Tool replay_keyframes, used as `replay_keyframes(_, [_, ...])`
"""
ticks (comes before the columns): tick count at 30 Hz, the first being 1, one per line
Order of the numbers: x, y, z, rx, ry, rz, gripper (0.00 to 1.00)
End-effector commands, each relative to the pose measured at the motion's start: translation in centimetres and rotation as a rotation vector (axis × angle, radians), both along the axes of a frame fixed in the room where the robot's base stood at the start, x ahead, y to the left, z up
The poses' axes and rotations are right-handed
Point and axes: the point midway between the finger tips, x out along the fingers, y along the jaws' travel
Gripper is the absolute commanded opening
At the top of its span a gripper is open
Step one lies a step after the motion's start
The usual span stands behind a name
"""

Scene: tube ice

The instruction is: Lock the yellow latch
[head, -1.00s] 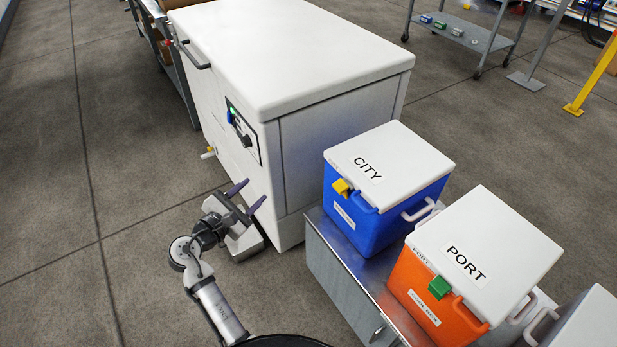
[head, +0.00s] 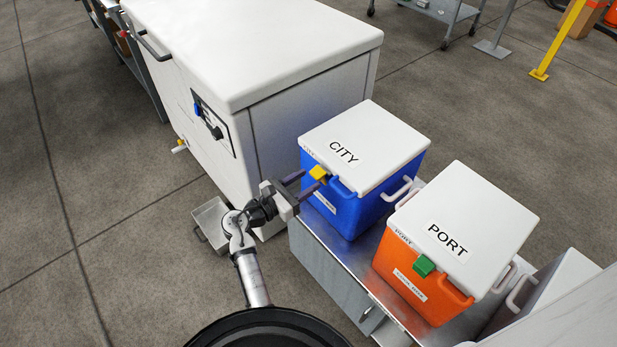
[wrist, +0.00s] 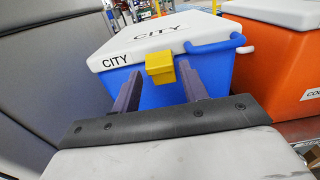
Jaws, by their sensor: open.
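The yellow latch (head: 319,172) is on the front of the blue cooler (head: 335,207), at the edge of its white lid marked CITY (head: 368,145). The lid lies closed on the box. In the wrist view the yellow latch (wrist: 160,67) hangs over the lid's front edge, between the two fingers as seen from there. My gripper (head: 308,182) is open, its fingers pointing at the latch from the front. In the wrist view my gripper (wrist: 158,85) is empty. I cannot tell whether a finger touches the latch.
An orange cooler (head: 410,283) with a green latch (head: 424,266) and a PORT lid stands right of the blue one on a metal bench (head: 310,232). A large white chest (head: 260,60) stands behind left. A metal tray (head: 212,222) is low beside it.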

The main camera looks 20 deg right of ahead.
Motion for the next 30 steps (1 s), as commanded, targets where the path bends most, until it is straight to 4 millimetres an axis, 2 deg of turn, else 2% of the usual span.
replay_keyframes(6, [0.5,-1.5,0.0,0.001,-0.001,0.001,0.44])
replay_keyframes(14, [0.6,-1.6,0.0,0.001,-0.001,0.001,0.44])
replay_keyframes(22, [0.6,-1.6,0.0,0.001,-0.001,0.001,0.12])
replay_keyframes(30, [0.7,-1.8,1.0,0.043,0.014,0.001,0.11])
